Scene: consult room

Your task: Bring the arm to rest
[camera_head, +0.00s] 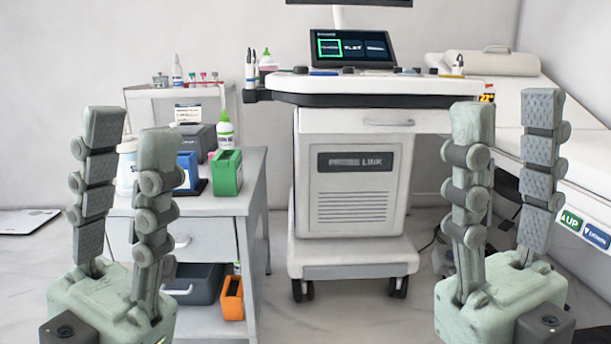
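My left gripper (129,122) is at the lower left, pointing up, its two grey-green segmented fingers apart with nothing between them. It stands in front of the left part of the grey side table. My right gripper (507,115) is at the lower right, also pointing up, fingers apart and empty. It stands in front of the right side of the white cart and the bed's near end. Neither gripper touches anything that I can see. My upper arms are out of view.
A white wheeled cart (357,250) with a screen (352,47) stands in the middle. A grey side table (230,212) bears a green box (227,173), a blue box (187,172) and a bottle (225,130). An orange bin (232,298) sits below. A bed (590,150) is at right.

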